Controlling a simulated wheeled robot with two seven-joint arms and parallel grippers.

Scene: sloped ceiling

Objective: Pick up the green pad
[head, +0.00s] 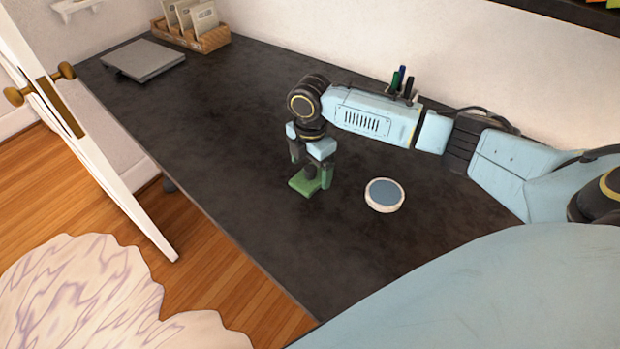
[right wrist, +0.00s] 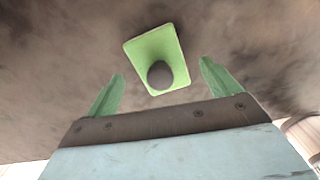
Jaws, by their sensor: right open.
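The green pad (head: 303,185) is a small flat square lying on the dark table. My right gripper (head: 311,173) is right over it in the head view, pointing down, and hides part of it. In the right wrist view the pad (right wrist: 150,45) shows its light green face with a round dark knob (right wrist: 160,75) on it. The two green fingers of my right gripper (right wrist: 162,67) are apart, one on each side of the knob, with nothing held between them. I cannot tell whether they touch the pad. My left gripper is not in view.
A round white object with a blue-grey top (head: 385,195) stands on the table right of the gripper. A grey flat device (head: 145,60) and a wooden box of packets (head: 205,38) are at the far end. Pens (head: 402,82) stand behind my arm. The table's middle left is clear.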

